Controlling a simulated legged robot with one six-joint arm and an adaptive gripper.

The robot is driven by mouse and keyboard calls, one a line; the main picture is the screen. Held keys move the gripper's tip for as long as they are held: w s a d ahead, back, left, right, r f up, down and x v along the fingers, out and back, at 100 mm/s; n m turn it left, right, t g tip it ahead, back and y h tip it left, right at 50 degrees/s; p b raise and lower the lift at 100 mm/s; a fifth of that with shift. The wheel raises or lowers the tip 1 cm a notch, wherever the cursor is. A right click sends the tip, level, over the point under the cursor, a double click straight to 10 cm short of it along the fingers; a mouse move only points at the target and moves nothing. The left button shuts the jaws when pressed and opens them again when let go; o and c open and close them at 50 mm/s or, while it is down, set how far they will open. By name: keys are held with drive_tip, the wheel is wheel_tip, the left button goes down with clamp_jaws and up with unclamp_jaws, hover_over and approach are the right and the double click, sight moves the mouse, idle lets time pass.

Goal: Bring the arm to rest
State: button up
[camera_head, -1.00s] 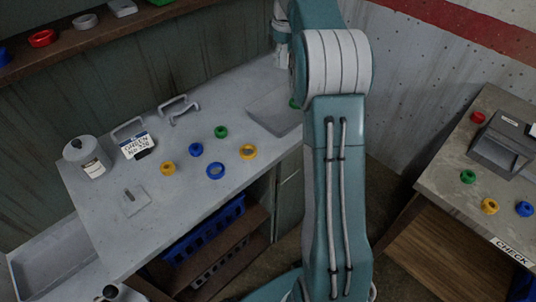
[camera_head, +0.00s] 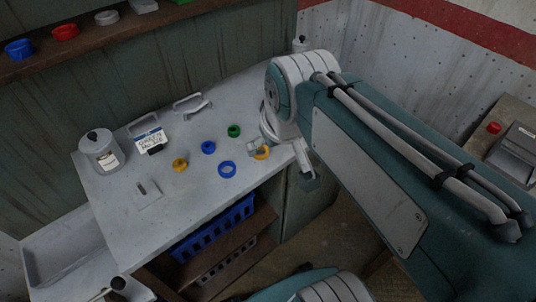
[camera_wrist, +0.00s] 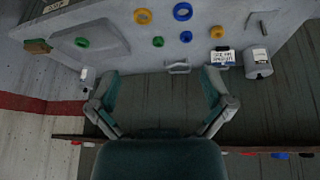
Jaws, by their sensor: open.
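My arm crosses the right half of the head view, its elbow over the bench's right end. My gripper (camera_wrist: 160,84) shows in the wrist view with its two fingers wide apart and nothing between them. In the head view I cannot make out the fingers clearly; a grey end part of my arm hangs near the bench's front edge. The wrist view looks at the bench and wall upside down.
The grey bench (camera_head: 115,198) holds several coloured rings, including a blue ring (camera_head: 227,169) and a green ring (camera_head: 234,131), plus a canister (camera_head: 101,153) and a sign (camera_head: 151,141). A shelf (camera_head: 105,36) runs above. A blue crate (camera_head: 212,229) sits below.

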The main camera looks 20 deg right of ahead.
drive_tip(key=shift+m+t, duration=0.3)
drive_tip(key=shift+m, duration=0.1)
drive_tip(key=s+f, duration=0.1)
drive_tip(key=s, duration=0.1)
drive_tip(key=s+a+f, duration=0.1)
drive_tip(key=s+f, duration=0.1)
drive_tip(key=shift+s+a+f, duration=0.1)
drive_tip(key=shift+s+a, duration=0.05)
